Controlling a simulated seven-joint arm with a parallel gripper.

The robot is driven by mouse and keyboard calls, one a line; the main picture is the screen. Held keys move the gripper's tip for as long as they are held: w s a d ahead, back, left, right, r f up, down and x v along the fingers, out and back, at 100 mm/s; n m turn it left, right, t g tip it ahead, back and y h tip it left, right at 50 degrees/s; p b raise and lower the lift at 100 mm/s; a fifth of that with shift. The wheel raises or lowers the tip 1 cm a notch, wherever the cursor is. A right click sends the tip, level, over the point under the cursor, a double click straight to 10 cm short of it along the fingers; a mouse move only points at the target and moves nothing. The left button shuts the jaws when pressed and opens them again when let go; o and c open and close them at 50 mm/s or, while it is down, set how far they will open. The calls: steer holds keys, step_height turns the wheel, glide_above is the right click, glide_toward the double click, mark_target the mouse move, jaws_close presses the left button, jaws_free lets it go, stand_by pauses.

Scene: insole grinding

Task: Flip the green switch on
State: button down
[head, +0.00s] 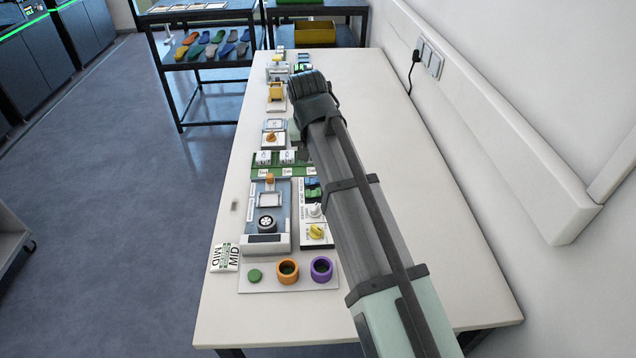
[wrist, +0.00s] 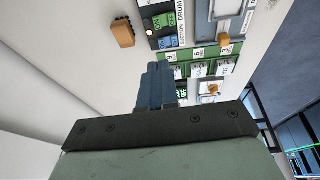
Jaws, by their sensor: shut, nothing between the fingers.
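My gripper (wrist: 155,68) is shut and empty in the wrist view, its blue-grey fingers together. A panel with green switches (wrist: 160,20) and blue switches (wrist: 166,43) lies beyond the fingertips, near the top of the wrist view. The fingertips appear apart from these switches. In the head view, a green switch (head: 311,181) sits above a white and yellow knob, beside my arm. Further green and blue parts show at the far end of the row. My arm hides my fingers in the head view.
A long white table (head: 420,250) carries a row of devices along its left side. Orange (head: 287,270) and purple (head: 321,268) rings stand at the near end. A wall with a ledge (head: 500,130) bounds the right.

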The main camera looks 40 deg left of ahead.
glide_above(319, 189)
steer(key=s, duration=0.1)
steer(key=f, duration=1.1)
steer(key=shift+s+d+f, duration=0.2)
steer(key=shift+f, duration=0.1)
steer(key=shift+w+d+f, duration=0.1)
steer(key=shift+w+f, duration=0.05)
steer(key=shift+f, duration=0.8)
